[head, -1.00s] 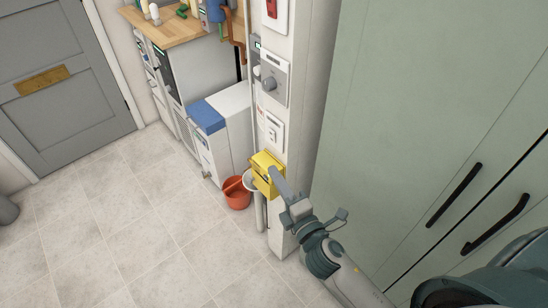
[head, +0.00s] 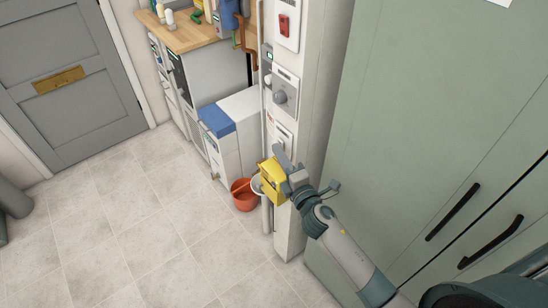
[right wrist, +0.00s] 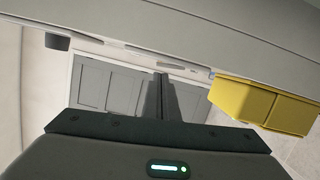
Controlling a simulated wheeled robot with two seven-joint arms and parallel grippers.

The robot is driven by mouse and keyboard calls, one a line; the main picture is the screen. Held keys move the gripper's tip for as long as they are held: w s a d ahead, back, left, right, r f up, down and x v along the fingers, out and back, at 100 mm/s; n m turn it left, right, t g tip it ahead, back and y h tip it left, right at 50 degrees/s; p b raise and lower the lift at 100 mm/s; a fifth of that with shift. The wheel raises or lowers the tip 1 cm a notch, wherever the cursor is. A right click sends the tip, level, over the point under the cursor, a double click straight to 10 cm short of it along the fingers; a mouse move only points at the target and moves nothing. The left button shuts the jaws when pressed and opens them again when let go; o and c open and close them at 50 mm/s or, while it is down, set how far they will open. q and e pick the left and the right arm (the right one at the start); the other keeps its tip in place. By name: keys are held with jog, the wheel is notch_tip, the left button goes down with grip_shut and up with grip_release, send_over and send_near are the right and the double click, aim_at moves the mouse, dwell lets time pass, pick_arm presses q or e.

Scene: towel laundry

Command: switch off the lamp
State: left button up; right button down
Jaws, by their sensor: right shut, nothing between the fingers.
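No lamp shows in these views. A white switch plate (head: 284,137) sits on the narrow white wall column, below a grey dial (head: 285,96) and above a yellow box (head: 272,190). My right gripper (head: 279,153) is shut and empty, its tip at the lower part of the plate and hiding some of it. I cannot tell whether it touches. In the right wrist view the shut fingers (right wrist: 163,96) point along the column's face, with the yellow box (right wrist: 262,104) at the right. My left gripper is out of view.
A red switch (head: 284,26) is higher on the column. A tall green cabinet (head: 420,110) with black handles stands close on the right. A red bucket (head: 244,195) and a blue-topped white unit (head: 232,125) stand left of the column. The tiled floor (head: 130,220) is open.

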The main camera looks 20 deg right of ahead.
jog(key=shift+w+d, duration=0.1)
jog(key=shift+d, duration=0.1)
jog(key=shift+w+d+r, duration=0.1)
jog(key=shift+d+r, duration=0.05)
jog(key=shift+d, duration=0.15)
dwell(0.4)
